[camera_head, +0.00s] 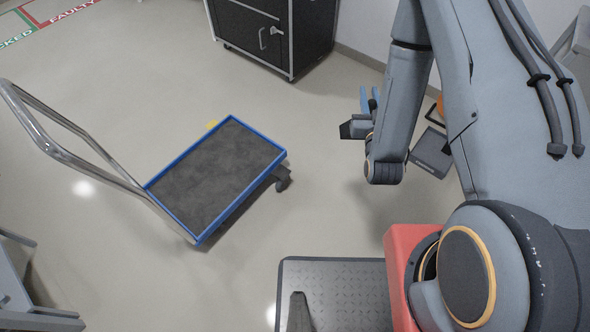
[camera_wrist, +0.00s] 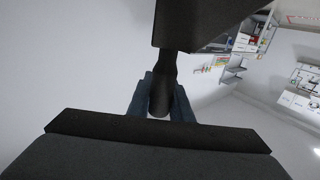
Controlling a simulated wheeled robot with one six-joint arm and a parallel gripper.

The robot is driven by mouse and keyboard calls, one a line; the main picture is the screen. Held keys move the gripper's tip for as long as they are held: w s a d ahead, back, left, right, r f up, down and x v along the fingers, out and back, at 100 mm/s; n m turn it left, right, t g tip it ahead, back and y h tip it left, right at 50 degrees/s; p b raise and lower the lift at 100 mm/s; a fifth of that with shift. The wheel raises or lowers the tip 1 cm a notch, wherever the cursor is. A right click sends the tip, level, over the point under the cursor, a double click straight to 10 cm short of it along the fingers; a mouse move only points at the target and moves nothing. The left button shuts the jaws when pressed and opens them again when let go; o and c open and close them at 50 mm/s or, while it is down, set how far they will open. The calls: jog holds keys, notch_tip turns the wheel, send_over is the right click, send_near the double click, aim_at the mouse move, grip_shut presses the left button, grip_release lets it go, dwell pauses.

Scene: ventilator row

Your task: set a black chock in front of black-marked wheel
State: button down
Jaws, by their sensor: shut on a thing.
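My gripper (camera_head: 369,97) is in the air right of the cart, its blue fingers showing beside my arm. In the wrist view the blue fingers (camera_wrist: 161,98) are shut on the round dark handle of a black block (camera_wrist: 205,22), which looks like the black chock. The block fills the top of that view. The blue-rimmed cart (camera_head: 173,166) stands on the floor at left centre, apart from my gripper. One dark caster wheel (camera_head: 284,180) shows at its right corner. I cannot make out a black mark on it. The other wheels are hidden under the deck.
A small yellow thing (camera_head: 211,125) lies at the cart's far edge. The cart's metal push handle (camera_head: 75,135) rises at left. A black cabinet (camera_head: 268,35) stands at the back. A dark flat object (camera_head: 432,153) lies behind my arm. Floor between cart and cabinet is clear.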

jog(key=w+a+f+n+g+y+b, duration=0.25)
jog(key=w+a+f+y+b, duration=0.4)
jog(key=f+b, duration=0.8)
jog(key=w+a+f+n+g+y+b, duration=0.3)
jog(key=w+a+f+b, duration=0.7)
jog(key=f, duration=0.8)
jog(key=w+a+f+n+g+y+b, duration=0.2)
jog(key=w+a+f+n+y+b, duration=0.4)
jog(key=f+b, duration=1)
notch_tip(320, 180, down, 11)
jog(key=s+a+h+b, duration=0.1)
jog(key=b, duration=0.3)
jog(key=shift+s+r+m, duration=0.15)
jog(key=shift+s+m, duration=0.15)
jog(key=shift+m, duration=0.15)
jog(key=shift+b, duration=0.35)
jog(key=c, duration=1.6)
grip_release()
